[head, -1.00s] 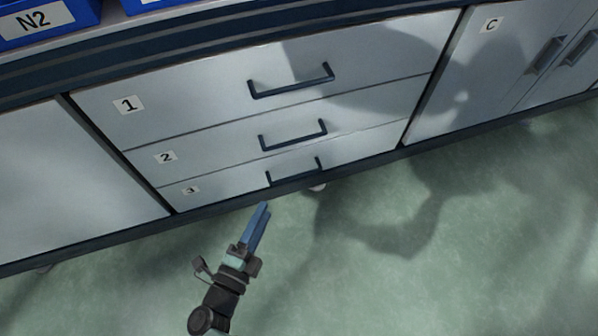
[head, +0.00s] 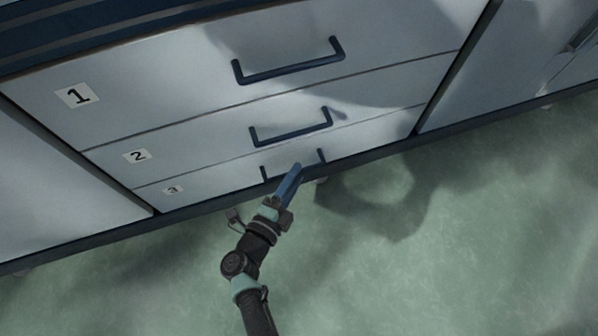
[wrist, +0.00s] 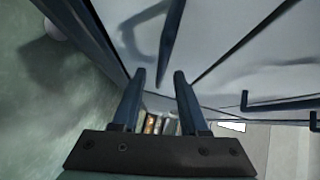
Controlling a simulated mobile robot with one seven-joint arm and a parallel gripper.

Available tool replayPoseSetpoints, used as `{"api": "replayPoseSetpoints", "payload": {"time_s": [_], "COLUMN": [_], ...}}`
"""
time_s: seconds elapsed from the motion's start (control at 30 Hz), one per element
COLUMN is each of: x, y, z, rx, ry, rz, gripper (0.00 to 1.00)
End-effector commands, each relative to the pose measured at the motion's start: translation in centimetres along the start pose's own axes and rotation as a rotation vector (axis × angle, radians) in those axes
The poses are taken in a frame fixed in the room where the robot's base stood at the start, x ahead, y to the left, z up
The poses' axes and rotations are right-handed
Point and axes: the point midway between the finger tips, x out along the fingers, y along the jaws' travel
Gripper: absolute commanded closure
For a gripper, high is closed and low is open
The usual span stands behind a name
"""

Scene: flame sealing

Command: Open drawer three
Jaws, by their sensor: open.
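Drawer three (head: 225,188) is the lowest of a stack of three grey drawers and is shut flush. Its small label "3" (head: 173,190) is at its left end. Its dark bar handle (head: 321,157) is partly hidden behind my gripper (head: 297,168) in the head view. In the wrist view my gripper (wrist: 159,76) is open, with its two blue fingers apart. The handle (wrist: 172,42) runs up from between the fingertips, close to the drawer face. I cannot tell whether either finger touches it.
Drawer two (head: 205,147) and drawer one (head: 190,95) are shut above, with similar handles. A dark base edge (head: 95,239) runs just under drawer three. Cabinet fronts stand on both sides. The green floor (head: 480,240) in front is clear.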

Motion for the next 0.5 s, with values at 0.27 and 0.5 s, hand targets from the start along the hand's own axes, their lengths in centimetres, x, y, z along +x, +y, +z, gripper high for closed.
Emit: {"api": "replayPoseSetpoints", "payload": {"time_s": [0.27,0.5], "x": [2.5,2.6], "y": [0.0,-0.1], "z": [0.0,0.0], "rx": [0.001,0.0], "ry": [0.0,0.0], "rz": [0.0,0.0], "gripper": [0.57,0.57]}}
